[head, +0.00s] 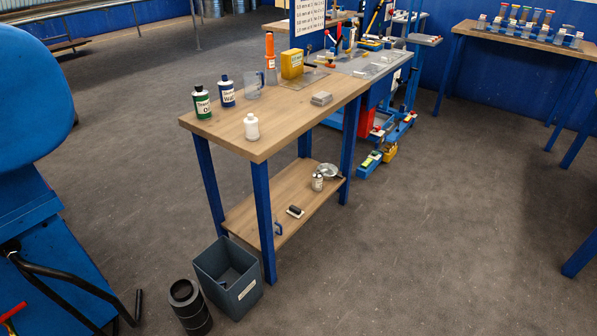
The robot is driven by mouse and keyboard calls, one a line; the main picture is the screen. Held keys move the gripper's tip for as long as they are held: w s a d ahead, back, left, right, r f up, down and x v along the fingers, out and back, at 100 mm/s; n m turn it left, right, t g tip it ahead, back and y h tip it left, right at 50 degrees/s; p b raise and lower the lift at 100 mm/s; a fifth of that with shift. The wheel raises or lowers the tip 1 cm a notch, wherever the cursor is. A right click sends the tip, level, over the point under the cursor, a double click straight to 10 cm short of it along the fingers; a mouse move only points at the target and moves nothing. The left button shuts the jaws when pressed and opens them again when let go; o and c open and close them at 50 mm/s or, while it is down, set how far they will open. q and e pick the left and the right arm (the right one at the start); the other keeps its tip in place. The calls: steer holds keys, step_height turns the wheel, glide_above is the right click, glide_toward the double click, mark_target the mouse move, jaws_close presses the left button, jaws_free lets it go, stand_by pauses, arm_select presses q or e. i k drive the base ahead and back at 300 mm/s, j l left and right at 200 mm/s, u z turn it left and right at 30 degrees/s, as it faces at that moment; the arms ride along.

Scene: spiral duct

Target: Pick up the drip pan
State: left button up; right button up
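A round, shallow silver dish (327,171), which looks like the drip pan, lies on the lower shelf (290,190) of the wooden workbench, near its right end. A small light bottle (317,182) stands in front of it and covers part of its near side. The bench top (230,133) is above the shelf. Neither of my grippers shows in the head view.
Bottles (202,103), a clear jug (253,85) and a yellow box (292,64) stand on the bench top. The floor right of the bench is open.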

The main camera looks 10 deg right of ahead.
mark_target(330, 170)
steer(key=i+l+u, duration=0.25)
steer(key=l, duration=0.3)
steer(key=i+l+u, duration=0.15)
steer(key=i+l, duration=0.15)
steer(key=i+l+u, duration=0.15)
steer(key=l, duration=0.2)
steer(key=i+l+u, duration=0.1)
steer(key=l, duration=0.25)
